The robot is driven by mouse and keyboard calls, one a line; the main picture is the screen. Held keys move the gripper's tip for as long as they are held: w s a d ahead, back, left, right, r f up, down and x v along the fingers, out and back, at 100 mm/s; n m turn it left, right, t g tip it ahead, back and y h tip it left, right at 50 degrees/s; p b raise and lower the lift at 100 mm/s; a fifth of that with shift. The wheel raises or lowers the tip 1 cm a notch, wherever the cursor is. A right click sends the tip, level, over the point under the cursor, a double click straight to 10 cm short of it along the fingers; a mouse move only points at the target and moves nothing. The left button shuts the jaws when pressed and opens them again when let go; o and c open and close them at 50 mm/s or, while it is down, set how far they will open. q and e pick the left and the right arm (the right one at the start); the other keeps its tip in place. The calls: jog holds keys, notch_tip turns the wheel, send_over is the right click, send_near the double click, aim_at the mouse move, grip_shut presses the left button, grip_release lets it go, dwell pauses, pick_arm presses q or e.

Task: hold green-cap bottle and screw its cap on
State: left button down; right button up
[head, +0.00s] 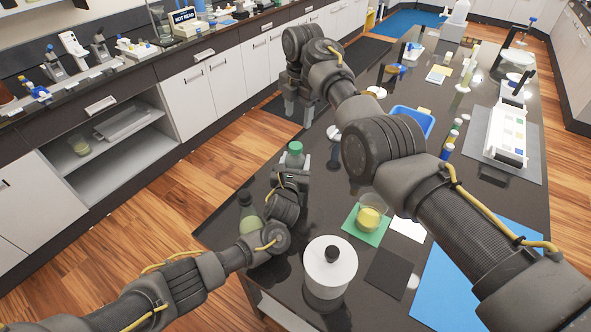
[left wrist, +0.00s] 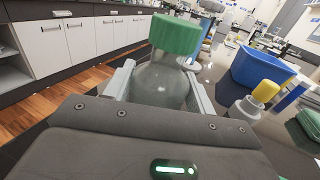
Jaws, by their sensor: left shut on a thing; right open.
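The green-cap bottle (left wrist: 160,84) is clear and stands between the fingers of my left gripper (left wrist: 158,88) in the left wrist view. Its green cap (left wrist: 176,34) sits on top of the neck; I cannot tell how tight it is. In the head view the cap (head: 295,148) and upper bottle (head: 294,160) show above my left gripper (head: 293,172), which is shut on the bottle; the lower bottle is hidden. My right gripper (head: 298,108) is open and empty, above and beyond the bottle, apart from the cap.
Another bottle with greenish liquid (head: 249,222) stands by the table's left edge. A white canister with a black knob (head: 330,268) is in front. A beaker of yellow liquid (head: 369,218) stands on a green mat (head: 352,232). A blue tray (head: 424,122) lies behind my right arm.

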aim_at(296, 146)
jog(key=n, duration=0.2)
jog(key=s+f+n, duration=0.1)
jog(key=n, duration=0.3)
jog(key=shift+s+a+f+n+g, duration=0.15)
jog(key=shift+s+a+n+g, duration=0.15)
jog(key=shift+a+n, duration=0.1)
jog(key=shift+f, duration=4)
